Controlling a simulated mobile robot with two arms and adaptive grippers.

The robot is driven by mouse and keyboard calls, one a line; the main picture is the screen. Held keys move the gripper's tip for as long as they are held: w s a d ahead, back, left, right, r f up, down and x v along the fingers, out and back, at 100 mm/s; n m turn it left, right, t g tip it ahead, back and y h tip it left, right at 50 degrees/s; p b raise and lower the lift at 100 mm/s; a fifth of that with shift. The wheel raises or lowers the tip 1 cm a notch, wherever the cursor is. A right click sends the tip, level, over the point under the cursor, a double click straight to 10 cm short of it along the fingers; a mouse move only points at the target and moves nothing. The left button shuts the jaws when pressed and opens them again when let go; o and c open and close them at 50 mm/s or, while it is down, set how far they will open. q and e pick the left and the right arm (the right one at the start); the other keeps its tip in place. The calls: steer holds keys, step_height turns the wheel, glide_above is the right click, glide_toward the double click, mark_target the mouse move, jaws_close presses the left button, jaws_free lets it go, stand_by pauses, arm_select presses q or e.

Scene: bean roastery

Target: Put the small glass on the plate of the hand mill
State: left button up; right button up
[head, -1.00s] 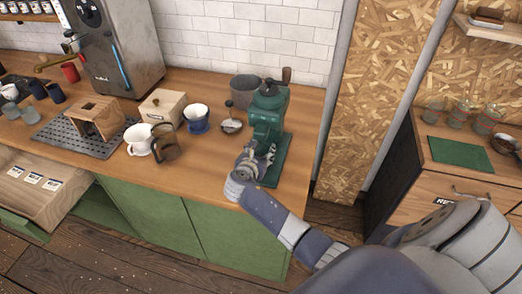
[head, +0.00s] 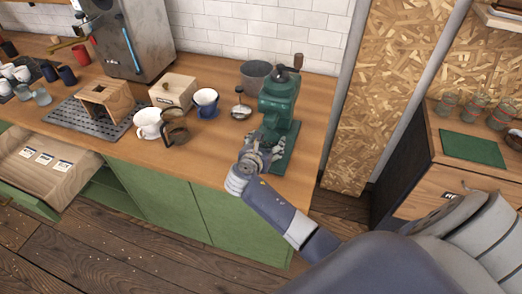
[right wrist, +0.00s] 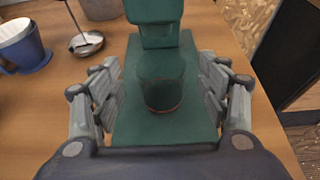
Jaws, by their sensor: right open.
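The green hand mill (head: 278,97) stands at the right end of the wooden counter. Its flat green plate (right wrist: 150,128) reaches forward under my right gripper. The small glass (right wrist: 163,82) is clear, tinted green by what lies behind it, and stands upright on the plate in front of the mill's column. My right gripper (right wrist: 162,92) is open, with one finger on each side of the glass and a visible gap on both sides. In the head view my right gripper (head: 262,152) hides most of the glass. My left gripper is not in view.
The counter front left of my gripper is clear. A side cabinet (head: 440,190) stands at the right.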

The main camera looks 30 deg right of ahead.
steer(key=v, duration=0.8)
steer(key=shift+b, duration=0.4)
steer(key=shift+s+f, duration=0.1)
